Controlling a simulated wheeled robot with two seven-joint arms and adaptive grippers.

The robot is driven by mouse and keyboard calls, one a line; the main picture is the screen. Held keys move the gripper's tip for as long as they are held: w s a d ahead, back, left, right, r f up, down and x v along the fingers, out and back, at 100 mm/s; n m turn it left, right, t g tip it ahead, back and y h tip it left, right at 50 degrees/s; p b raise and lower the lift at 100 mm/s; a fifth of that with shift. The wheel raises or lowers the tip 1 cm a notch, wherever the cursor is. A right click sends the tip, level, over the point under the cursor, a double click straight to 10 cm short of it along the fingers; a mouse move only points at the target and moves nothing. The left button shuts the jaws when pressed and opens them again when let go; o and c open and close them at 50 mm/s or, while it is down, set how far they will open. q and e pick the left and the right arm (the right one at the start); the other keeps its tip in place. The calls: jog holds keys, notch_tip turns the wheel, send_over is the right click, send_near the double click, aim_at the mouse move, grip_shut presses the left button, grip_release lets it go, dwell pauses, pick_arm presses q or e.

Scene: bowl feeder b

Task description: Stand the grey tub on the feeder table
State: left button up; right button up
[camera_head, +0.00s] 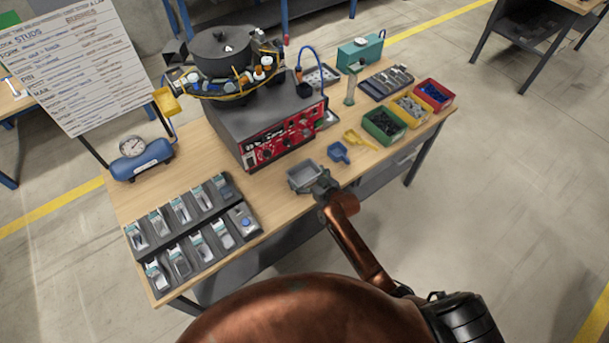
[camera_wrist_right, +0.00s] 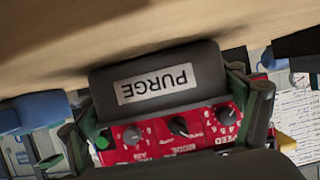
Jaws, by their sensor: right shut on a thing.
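The grey tub (camera_head: 303,178) is at the front edge of the wooden feeder table (camera_head: 285,205), in front of the feeder's red control panel (camera_head: 285,135). In the right wrist view, which is upside down, the tub (camera_wrist_right: 160,82) shows a white PURGE label. My right gripper (camera_head: 322,187) is shut on the tub from the front. The tub sits between the two dark fingers in the wrist view (camera_wrist_right: 168,120). The tabletop (camera_wrist_right: 130,30) shows close beyond the tub's base; I cannot tell whether they touch. My left gripper is not in view.
A blue scoop (camera_head: 339,152) and a yellow scoop (camera_head: 360,139) lie right of the tub. Green (camera_head: 384,126), yellow (camera_head: 411,109) and red (camera_head: 435,95) bins stand farther right. A dark rack of parts (camera_head: 190,230) fills the left front. The bowl feeder (camera_head: 222,50) stands behind.

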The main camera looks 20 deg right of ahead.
jog(key=shift+f, duration=0.15)
jog(key=o, duration=1.2)
jog(key=shift+c, duration=0.2)
jog(key=shift+r, duration=0.3)
jog(key=p+v, duration=0.1)
jog(key=v, duration=1.1)
jog(key=shift+f, duration=0.1)
